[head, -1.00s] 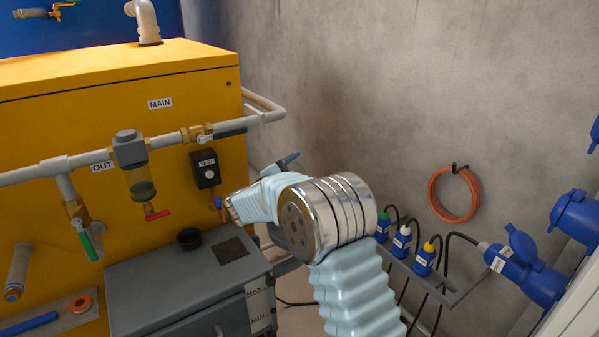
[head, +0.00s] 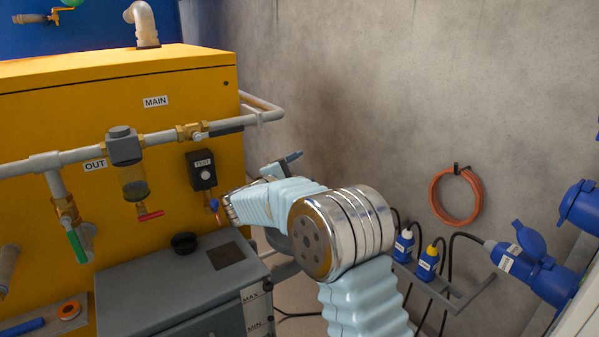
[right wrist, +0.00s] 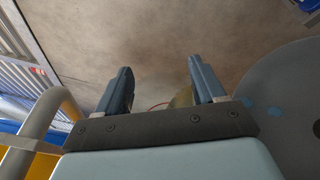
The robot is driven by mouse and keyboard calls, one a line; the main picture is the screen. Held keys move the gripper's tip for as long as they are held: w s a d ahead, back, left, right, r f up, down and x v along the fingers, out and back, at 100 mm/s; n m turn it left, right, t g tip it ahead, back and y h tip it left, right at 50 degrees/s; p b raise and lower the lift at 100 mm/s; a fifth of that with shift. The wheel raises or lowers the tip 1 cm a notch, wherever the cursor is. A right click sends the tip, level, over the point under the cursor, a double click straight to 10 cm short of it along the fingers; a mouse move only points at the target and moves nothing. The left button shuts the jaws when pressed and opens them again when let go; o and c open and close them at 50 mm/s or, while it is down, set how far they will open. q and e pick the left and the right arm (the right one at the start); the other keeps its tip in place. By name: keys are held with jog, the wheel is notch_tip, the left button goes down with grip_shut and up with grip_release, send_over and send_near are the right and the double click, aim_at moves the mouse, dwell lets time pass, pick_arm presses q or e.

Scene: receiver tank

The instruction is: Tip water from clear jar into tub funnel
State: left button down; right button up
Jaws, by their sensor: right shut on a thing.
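My right gripper (head: 287,162) is mostly hidden behind my own wrist in the head view; one grey-blue finger shows above it. In the right wrist view, its two fingers (right wrist: 160,75) stand apart, gripping something see-through that I can hardly make out, which fits the clear jar. I cannot see any water or the jar's tilt. The grey tub (head: 130,282) stands below the yellow tank, with a small black round funnel (head: 184,242) on its top. My right gripper is to the right of the funnel and appears higher. My left gripper is not in view.
A yellow tank (head: 60,120) carries a grey pipe, a sight bowl (head: 134,180) and a TEST valve (head: 202,170). Capped bottles (head: 427,262) stand on a wall rack at right, near blue sockets (head: 540,270). An orange hose coil (head: 456,195) hangs on the wall.

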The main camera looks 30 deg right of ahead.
jog(key=shift+s+f+m+b, duration=0.15)
jog(key=shift+m+b, duration=0.75)
jog(key=shift+b, duration=0.7)
jog(key=shift+s+d+m+b, duration=0.1)
jog(key=shift+m+b, duration=0.2)
jog(key=shift+b, duration=0.25)
jog(key=shift+r, duration=0.3)
jog(key=shift+f+m+b, duration=0.2)
jog(key=shift+m+b, duration=0.2)
jog(key=shift+b, duration=0.35)
jog(key=shift+s+d+m+b, duration=0.1)
jog(key=shift+s+m+b, duration=0.1)
jog(key=shift+m+b, duration=0.65)
jog(key=shift+s+r+b, duration=0.1)
jog(key=shift+r+b, duration=0.05)
jog(key=shift+b, duration=0.5)
jog(key=shift+r, duration=0.1)
